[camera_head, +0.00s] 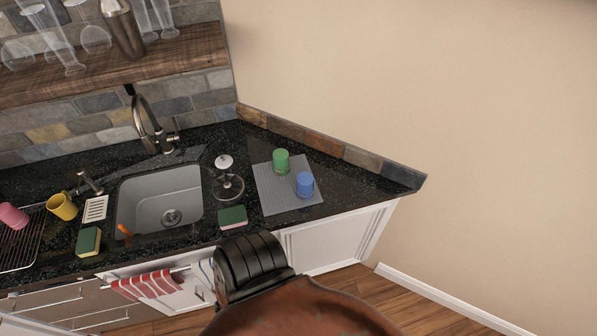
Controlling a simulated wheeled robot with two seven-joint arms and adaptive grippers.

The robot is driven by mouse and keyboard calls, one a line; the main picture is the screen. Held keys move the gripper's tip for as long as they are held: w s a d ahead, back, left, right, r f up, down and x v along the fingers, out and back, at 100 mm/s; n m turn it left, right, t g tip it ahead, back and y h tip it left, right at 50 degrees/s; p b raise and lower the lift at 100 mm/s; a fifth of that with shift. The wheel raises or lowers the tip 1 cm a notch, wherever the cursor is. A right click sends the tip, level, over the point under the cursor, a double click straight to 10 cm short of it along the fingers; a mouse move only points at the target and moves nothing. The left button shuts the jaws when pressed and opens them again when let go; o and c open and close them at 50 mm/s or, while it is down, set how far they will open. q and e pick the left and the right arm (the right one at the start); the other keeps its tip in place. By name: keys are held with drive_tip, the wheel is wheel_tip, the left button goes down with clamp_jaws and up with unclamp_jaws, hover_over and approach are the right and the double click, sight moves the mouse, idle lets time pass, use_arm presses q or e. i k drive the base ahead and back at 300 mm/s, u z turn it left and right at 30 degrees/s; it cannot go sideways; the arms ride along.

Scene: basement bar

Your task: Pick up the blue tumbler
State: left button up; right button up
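The blue tumbler (305,184) stands on a grey mat (270,196) on the black counter, right of the sink. A green tumbler (281,161) stands behind it and slightly left on the same mat. The two tumblers are apart. Neither of my grippers shows in the head view, and nothing touches the blue tumbler.
A grey sink (140,208) with a faucet (148,122) is at the left. A glass-and-metal stand (228,180) and a sponge (232,217) are left of the mat. A yellow cup (62,206) and pink cup (13,216) are far left. The wall borders the counter behind.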

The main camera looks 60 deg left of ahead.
sight(305, 180)
drive_tip(key=u, duration=2)
